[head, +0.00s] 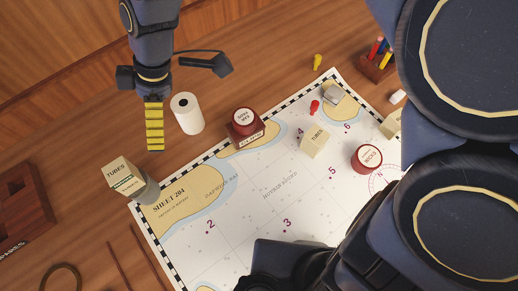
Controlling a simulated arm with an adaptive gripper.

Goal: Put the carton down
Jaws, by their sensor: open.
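A tan carton marked TUBES (121,170) is at the left, by the chart's left corner. A greyish rounded shape (148,191) shows against its lower right; I cannot tell whether the carton rests on it. A second tan carton marked TUBES (314,142) sits on the chart near number 4. My gripper (154,146) hangs from the top of the view, open and empty, above and right of the left carton in the picture, apart from it. One yellow ribbed finger pad shows; the other finger is hidden or not clear.
The chart (262,190) covers the wooden table's middle. A white paper roll (187,113) stands right of my gripper. A wooden rack (22,212) is left, a pen holder (376,66) upper right.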

